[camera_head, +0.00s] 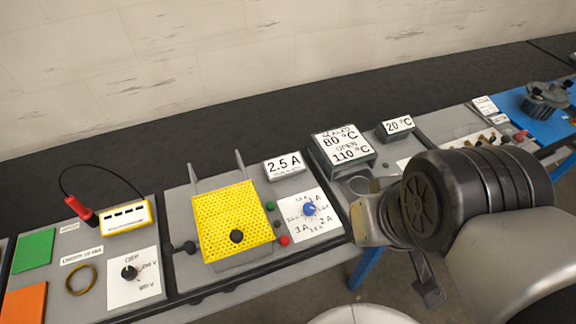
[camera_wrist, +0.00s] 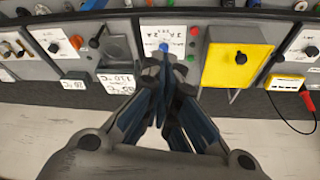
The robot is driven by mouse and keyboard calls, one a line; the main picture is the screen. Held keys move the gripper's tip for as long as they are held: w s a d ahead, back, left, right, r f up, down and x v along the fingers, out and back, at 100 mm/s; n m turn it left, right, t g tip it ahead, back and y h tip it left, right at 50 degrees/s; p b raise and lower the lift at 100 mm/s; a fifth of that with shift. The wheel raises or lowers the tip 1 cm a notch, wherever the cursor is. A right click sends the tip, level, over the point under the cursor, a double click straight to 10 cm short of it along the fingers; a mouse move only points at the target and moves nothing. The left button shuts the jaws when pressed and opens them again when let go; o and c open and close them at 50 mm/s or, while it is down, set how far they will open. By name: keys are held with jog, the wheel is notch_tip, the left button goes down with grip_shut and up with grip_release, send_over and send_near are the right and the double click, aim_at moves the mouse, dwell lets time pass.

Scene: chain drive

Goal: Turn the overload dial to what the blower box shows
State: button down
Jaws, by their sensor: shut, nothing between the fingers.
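The overload dial is a blue knob (camera_head: 309,209) on a white card (camera_head: 325,229) with amp marks around it, 1 A, 2 A and 3 A among them. Its pointer is too small to read. A grey box (camera_head: 284,171) just behind the card shows 2.5 A. In the wrist view, which is upside down, the blue knob (camera_wrist: 164,47) shows just beyond my gripper's tips. My gripper (camera_wrist: 165,72) is shut and empty; I cannot tell whether it touches the knob. The fingers hide the 2.5 A box there. In the head view my arm is right of the card.
A yellow mesh guard (camera_head: 231,215) stands left of the card, with green and red buttons (camera_head: 284,240) between. A box reading 80 °C and 110 °C (camera_head: 342,146) and a 20 °C box (camera_head: 396,127) stand to the right. Another dial (camera_head: 129,272) is at the left.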

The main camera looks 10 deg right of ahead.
aim_at(310, 207)
dwell(0.5)
jog(key=c, duration=2.1)
grip_release()
jog(key=shift+w, duration=0.25)
jog(key=shift+c, duration=0.2)
jog(key=o, duration=0.4)
jog(key=w+n, duration=0.1)
jog(key=w, duration=0.1)
jog(key=w+n+g, duration=0.1)
jog(key=w, duration=0.3)
jog(key=shift+w+a+f+n, duration=0.1)
jog(key=shift+w+a+n, duration=0.2)
jog(key=shift+n, duration=0.1)
jog(key=shift+o, duration=1.4)
jog(key=w+f+n+g, duration=0.1)
jog(key=w+f+n, duration=0.1)
jog(key=w, duration=0.4)
jog(key=shift+a+f+g, duration=0.25)
jog(key=shift+a+g, duration=0.05)
jog(key=shift+a, duration=0.05)
jog(key=shift+o, duration=1.2)
jog(key=w+a+f+n+g, duration=0.1)
jog(key=w+f+n, duration=0.3)
jog(key=w+f, duration=0.5)
jog(key=shift+w+a+g+b, duration=0.15)
jog(key=shift+a+g+b, duration=0.25)
jog(key=shift+g, duration=0.1)
notch_tip(310, 207, down, 18)
jog(key=b, duration=0.5)
jog(key=shift+w, duration=0.1)
